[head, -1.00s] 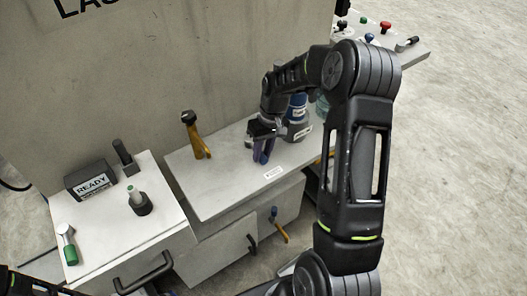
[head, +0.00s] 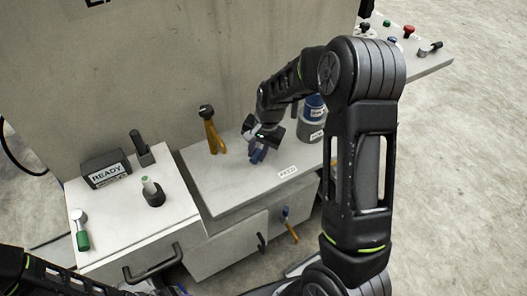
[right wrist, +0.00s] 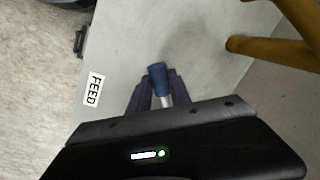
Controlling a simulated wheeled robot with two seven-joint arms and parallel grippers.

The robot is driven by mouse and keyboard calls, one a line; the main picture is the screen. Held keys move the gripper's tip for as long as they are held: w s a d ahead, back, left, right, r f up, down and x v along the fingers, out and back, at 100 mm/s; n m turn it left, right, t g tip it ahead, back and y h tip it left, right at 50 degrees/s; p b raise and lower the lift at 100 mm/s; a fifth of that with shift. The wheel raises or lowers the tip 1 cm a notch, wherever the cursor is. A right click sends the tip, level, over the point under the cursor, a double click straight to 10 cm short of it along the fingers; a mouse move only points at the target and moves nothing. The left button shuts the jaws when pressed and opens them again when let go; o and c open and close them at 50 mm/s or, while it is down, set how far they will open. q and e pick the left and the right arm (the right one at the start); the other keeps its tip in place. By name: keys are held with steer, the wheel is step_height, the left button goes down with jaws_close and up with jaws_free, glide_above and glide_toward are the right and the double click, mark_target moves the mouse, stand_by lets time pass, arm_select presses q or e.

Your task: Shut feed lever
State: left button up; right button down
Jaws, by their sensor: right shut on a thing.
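The feed lever shows in the right wrist view as a blue knob (right wrist: 157,76) on a pale metal stem. It stands between my right gripper's two dark fingers (right wrist: 154,97), which are shut on it. The FEED label (right wrist: 93,89) is on the grey top to the left of the lever. In the head view my right gripper (head: 257,155) is low over the middle grey bench, left of the FEED label (head: 288,171). Its fingers hide most of the lever there. Part of my left arm shows at the lower left, without its gripper.
A yellow forked handle with a black knob (head: 213,133) stands left of my right gripper. Blue and grey containers (head: 312,120) stand to its right.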

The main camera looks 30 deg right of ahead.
mark_target(258, 155)
steer(key=shift+w+a+m, duration=0.35)
steer(key=shift+w+m, duration=0.2)
steer(key=shift+m, duration=0.35)
steer(key=c, duration=1.2)
jaws_free()
steer(key=r, duration=0.2)
steer(key=s+r, duration=0.1)
steer(key=r, duration=0.4)
steer(key=shift+s+d+r, duration=0.2)
steer(key=shift+d+r, duration=0.1)
